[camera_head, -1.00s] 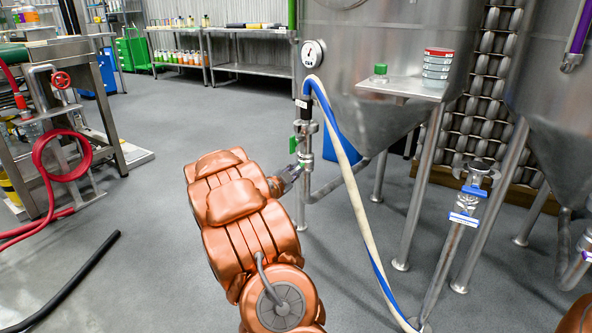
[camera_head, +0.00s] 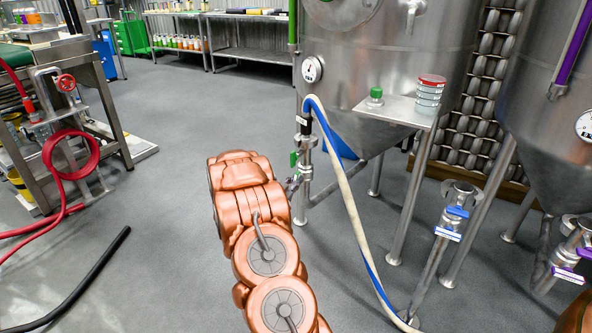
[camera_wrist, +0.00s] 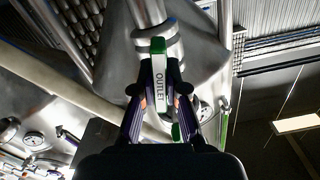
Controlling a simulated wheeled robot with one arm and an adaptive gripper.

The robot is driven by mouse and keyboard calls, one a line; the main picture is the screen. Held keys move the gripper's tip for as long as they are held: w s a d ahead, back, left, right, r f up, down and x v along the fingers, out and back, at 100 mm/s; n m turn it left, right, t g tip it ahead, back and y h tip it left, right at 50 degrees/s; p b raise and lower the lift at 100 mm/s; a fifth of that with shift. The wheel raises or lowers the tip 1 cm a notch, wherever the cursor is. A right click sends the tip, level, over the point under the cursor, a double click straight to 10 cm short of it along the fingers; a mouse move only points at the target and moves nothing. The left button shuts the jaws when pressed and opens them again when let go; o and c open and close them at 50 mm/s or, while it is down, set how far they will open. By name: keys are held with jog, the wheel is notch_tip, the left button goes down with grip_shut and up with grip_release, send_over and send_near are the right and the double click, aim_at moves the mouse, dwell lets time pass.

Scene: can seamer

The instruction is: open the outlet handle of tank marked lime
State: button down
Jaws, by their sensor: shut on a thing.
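The outlet handle (camera_wrist: 159,72) has a white plate reading OUTLET and a green end. It stands upright in the middle of the wrist view, below the steel outlet pipe. My gripper (camera_wrist: 160,95) has one finger on each side of it and is shut on it. In the head view a small green part (camera_head: 294,158) shows on the outlet pipework of the nearer steel tank (camera_head: 385,70). My gripper (camera_head: 292,186) is just below this part, small and partly hidden by my copper-coloured arm. The tank has a green pipe (camera_head: 292,22) at its left side.
A white-and-blue hose (camera_head: 345,185) hangs from the pipework to the floor, right of my arm. Blue-handled valves (camera_head: 452,222) and tank legs stand further right. A second tank (camera_head: 545,110) has purple fittings. A black hose (camera_head: 85,275) lies left; floor between is clear.

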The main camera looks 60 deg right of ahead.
jog(key=shift+r+n+p, duration=0.15)
jog(key=shift+n+p, duration=1.15)
jog(key=shift+p, duration=0.75)
jog(key=c, duration=1.2)
grip_release()
jog(key=a, duration=1.2)
jog(key=shift+s, duration=0.2)
